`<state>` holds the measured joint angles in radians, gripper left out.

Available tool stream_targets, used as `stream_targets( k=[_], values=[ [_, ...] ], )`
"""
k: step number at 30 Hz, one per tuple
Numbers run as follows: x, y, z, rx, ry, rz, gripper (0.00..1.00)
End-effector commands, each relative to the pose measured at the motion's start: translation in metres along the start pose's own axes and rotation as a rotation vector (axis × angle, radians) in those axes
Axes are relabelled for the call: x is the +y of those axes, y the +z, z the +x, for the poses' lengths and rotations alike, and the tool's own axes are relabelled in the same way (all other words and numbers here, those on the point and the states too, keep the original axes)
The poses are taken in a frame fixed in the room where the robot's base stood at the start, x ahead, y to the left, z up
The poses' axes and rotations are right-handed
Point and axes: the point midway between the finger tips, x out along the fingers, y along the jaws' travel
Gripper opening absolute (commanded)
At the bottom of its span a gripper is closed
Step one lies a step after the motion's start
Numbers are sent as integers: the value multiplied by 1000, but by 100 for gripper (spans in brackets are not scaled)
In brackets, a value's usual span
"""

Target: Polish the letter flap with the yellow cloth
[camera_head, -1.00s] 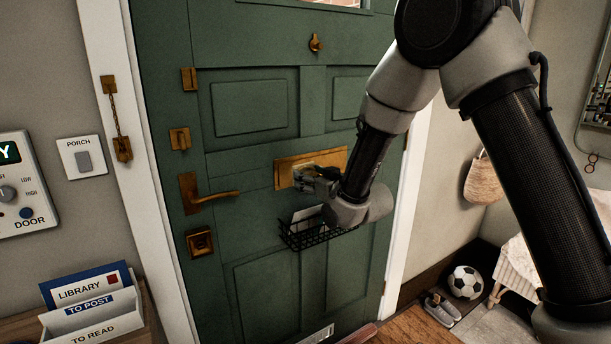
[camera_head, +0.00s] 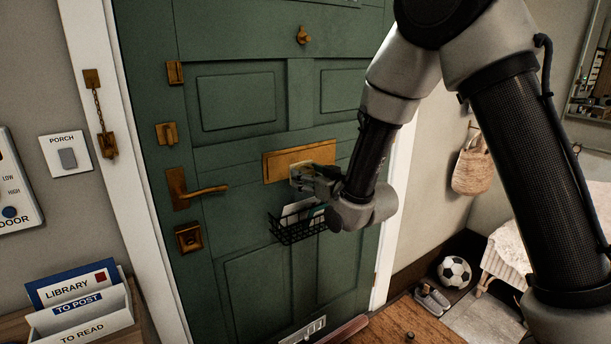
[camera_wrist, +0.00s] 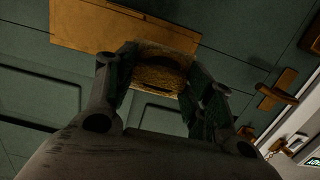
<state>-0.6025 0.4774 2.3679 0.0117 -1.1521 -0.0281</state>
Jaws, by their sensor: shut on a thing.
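The letter flap (camera_head: 284,163) is a plain brass plate across the middle of the green door. In the wrist view it is the tan plate (camera_wrist: 105,25) at the top. My gripper (camera_head: 303,180) is at the flap's lower right edge. It is shut on the yellow cloth (camera_head: 299,170), which looks pale in the head view. In the wrist view the cloth (camera_wrist: 160,72) is a brownish-yellow patch between the fingers (camera_wrist: 160,85), overlapping the plate's edge. I cannot tell whether the cloth touches the flap. The fingers hide part of the cloth.
A black wire basket (camera_head: 290,232) holding papers hangs just below my gripper. A door lever (camera_head: 205,190) sticks out to the left of the flap. A letter rack (camera_head: 85,312) stands at the lower left. A football (camera_head: 454,270) and shoes lie on the floor at the right.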

Motion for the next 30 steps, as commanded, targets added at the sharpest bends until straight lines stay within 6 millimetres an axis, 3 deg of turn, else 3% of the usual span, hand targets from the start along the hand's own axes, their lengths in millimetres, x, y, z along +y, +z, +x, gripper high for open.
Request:
stream_targets(
  k=[17, 30],
  values=[
    [0, -1, 6, 2, 0, 0, 32],
    [0, -6, 55, 0, -1, 0, 32]
  ],
)
